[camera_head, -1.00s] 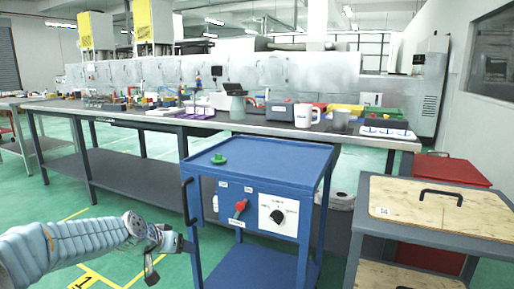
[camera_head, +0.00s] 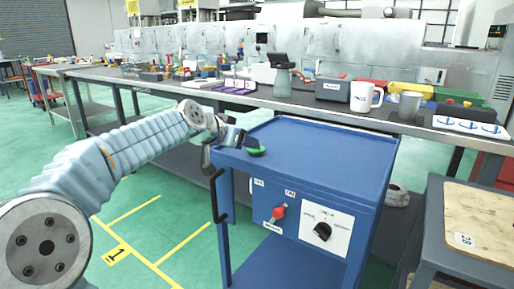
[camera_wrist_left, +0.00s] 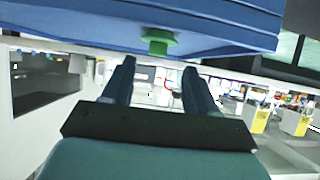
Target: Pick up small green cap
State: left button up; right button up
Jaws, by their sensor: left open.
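The small green cap (camera_head: 257,152) is on the blue cart top (camera_head: 320,160), near its left edge. It also shows in the left wrist view (camera_wrist_left: 158,38), against the blue cart and ahead of the gap between my fingers. My left gripper (camera_head: 226,146) is at the cart's left edge, just left of the cap. Its two dark fingers are spread apart with nothing between them, as the left wrist view shows (camera_wrist_left: 160,70). One finger hides part of the cap in the head view. My right gripper is not in view.
The cart has a black side handle (camera_head: 216,196), a red switch (camera_head: 278,212) and a black knob (camera_head: 322,231). Behind it a long workbench (camera_head: 300,103) holds a white mug (camera_head: 364,97), a metal cup (camera_head: 409,105) and bins. The rest of the cart top is clear.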

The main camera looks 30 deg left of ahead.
aim_at(253, 150)
pick_arm(q)
jog(key=p+x, duration=0.1)
jog(key=x, duration=0.1)
jog(key=p+x, duration=0.1)
jog(key=x, duration=0.2)
jog(key=shift+w+d+r, duration=0.1)
jog(key=shift+w+d, duration=0.1)
jog(key=shift+w, duration=0.15)
grip_shut()
